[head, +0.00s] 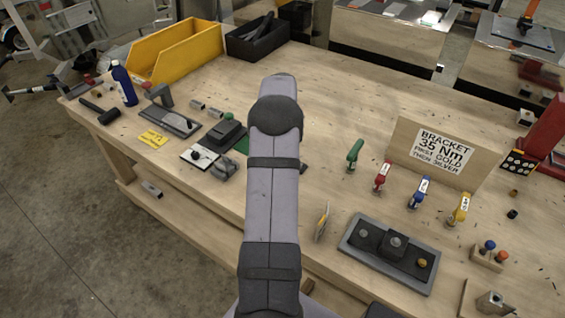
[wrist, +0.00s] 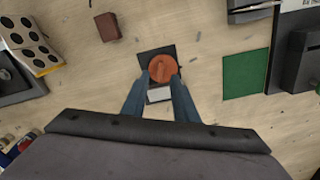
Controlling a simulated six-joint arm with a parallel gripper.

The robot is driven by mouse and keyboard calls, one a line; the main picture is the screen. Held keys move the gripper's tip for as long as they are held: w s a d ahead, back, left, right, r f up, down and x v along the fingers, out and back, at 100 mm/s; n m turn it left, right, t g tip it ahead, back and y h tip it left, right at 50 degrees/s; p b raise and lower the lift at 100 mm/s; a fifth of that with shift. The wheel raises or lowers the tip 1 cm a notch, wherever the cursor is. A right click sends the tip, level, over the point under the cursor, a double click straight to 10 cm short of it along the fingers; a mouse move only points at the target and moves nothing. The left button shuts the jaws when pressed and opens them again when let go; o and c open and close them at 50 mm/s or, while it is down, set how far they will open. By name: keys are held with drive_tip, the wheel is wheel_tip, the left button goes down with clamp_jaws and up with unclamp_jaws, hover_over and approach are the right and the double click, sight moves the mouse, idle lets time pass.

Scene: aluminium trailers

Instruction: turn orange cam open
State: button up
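The orange cam (wrist: 162,68), a round knob with a raised ridge, shows in the wrist view on a dark square plate (wrist: 150,55). A pale block (wrist: 159,94) lies just below it in the picture. My gripper (wrist: 162,82) has its two blue fingers spread, with their tips at the left and right of the cam's lower edge. I cannot tell whether they touch the cam. In the head view my arm hides the cam and the fingers.
In the wrist view a green pad (wrist: 246,75) and a grey fixture (wrist: 303,65) are to the right. A brown block (wrist: 108,27) and a dotted card (wrist: 27,42) are to the left. In the head view a bracket fixture (head: 390,253) and a sign (head: 432,150) stand right of my arm.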

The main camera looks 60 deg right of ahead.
drive_tip(key=shift+f+p, duration=0.55)
drive_tip(key=shift+f, duration=1.45)
clamp_jaws()
